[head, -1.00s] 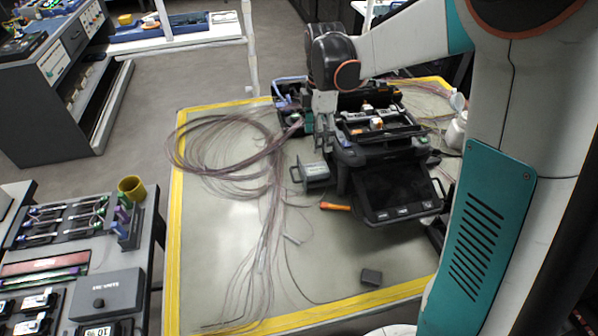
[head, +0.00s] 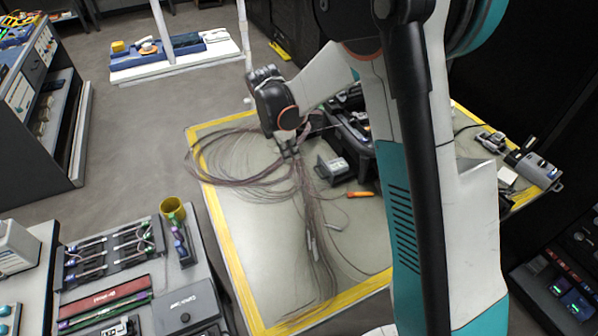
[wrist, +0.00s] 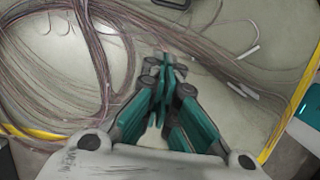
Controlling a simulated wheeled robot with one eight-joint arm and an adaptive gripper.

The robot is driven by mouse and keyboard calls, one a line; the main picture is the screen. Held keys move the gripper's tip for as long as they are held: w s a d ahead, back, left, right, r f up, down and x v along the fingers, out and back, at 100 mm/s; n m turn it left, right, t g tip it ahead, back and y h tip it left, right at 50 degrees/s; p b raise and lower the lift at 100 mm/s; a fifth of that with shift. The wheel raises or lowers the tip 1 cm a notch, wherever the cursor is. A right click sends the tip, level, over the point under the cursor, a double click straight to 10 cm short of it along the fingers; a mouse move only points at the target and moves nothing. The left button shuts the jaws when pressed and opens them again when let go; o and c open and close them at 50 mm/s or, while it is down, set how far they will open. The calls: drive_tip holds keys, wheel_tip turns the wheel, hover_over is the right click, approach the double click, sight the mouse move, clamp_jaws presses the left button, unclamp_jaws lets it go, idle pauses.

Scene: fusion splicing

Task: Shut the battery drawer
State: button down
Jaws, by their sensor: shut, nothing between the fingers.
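The battery drawer (head: 334,168) is a grey block with a dark handle. In the head view it sticks out from the left side of the dark fusion splicer (head: 362,142). A dark-edged piece shows at the top edge of the wrist view, too cut off to name.
Thin brownish cables (head: 235,155) loop across the left of the yellow-edged mat (head: 262,235). An orange tool (head: 360,194) lies in front of the drawer. A side bench with a yellow cup (head: 172,208) stands at the lower left.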

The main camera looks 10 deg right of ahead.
sight(335, 165)
drive_tip(key=b+x, duration=0.2)
drive_tip(key=x, duration=0.3)
drive_tip(key=b+x, duration=0.1)
drive_tip(key=x, duration=0.4)
drive_tip(key=shift+a+f+b, duration=0.15)
drive_tip(key=shift+f+b, duration=0.1)
drive_tip(key=shift+b, duration=0.15)
drive_tip(key=shift+w+d+f+b, duration=0.1)
drive_tip(key=shift+d+b, duration=0.1)
drive_tip(key=shift+d, duration=0.4)
drive_tip(key=shift+w+d+f+b, duration=0.1)
drive_tip(key=shift+w+d+b, duration=0.1)
drive_tip(key=shift+d, duration=1.15)
drive_tip(key=d, duration=0.3)
drive_tip(key=w+d, duration=0.1)
drive_tip(key=d, duration=0.2)
drive_tip(key=w+d, duration=0.1)
drive_tip(key=d, duration=0.2)
drive_tip(key=shift+d, duration=0.35)
